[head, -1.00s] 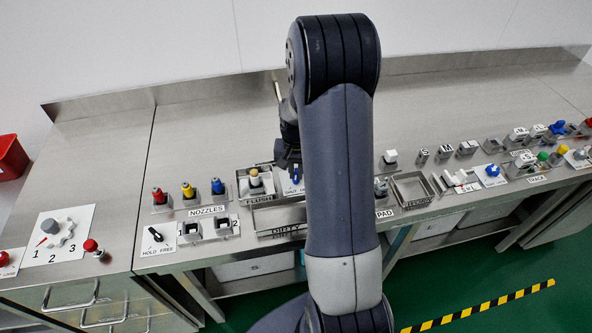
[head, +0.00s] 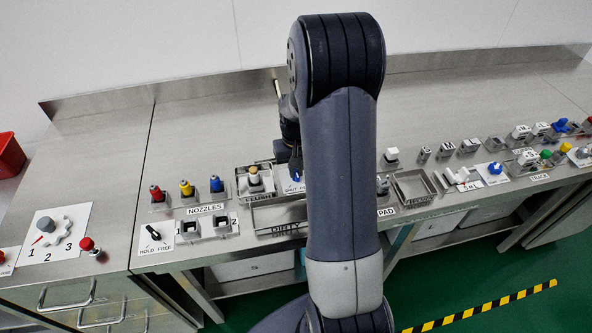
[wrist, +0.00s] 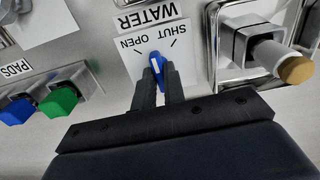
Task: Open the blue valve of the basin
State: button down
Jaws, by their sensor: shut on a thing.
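The blue valve (wrist: 158,60) is a small knob with a white stripe on a white plate (wrist: 196,65) marked WATER, OPEN and SHUT. In the wrist view the knob points upward, between the OPEN and SHUT marks. My gripper (wrist: 157,74) is shut on the knob, one dark finger on each side. In the head view my gripper (head: 294,165) is down at the valve. The blue knob (head: 296,178) shows only in part there, and my arm hides much of the plate.
A flush holder with a tan-topped handle (wrist: 297,69) stands close right of the valve in the wrist view. Blue and green pads (wrist: 58,101) sit at left. In the head view, nozzles (head: 187,188) stand left and a DIRTY tray (head: 276,229) lies in front.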

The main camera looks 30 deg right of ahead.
aim_at(296, 172)
jog(key=n+b, duration=0.1)
jog(key=n, duration=0.2)
jog(key=shift+n, duration=0.3)
jog(key=shift+n+b, duration=0.4)
jog(key=shift+n, duration=1.4)
jog(key=c, duration=1.5)
grip_release()
jog(key=shift+r, duration=0.1)
notch_tip(296, 172, up, 11)
jog(key=shift+f, duration=0.15)
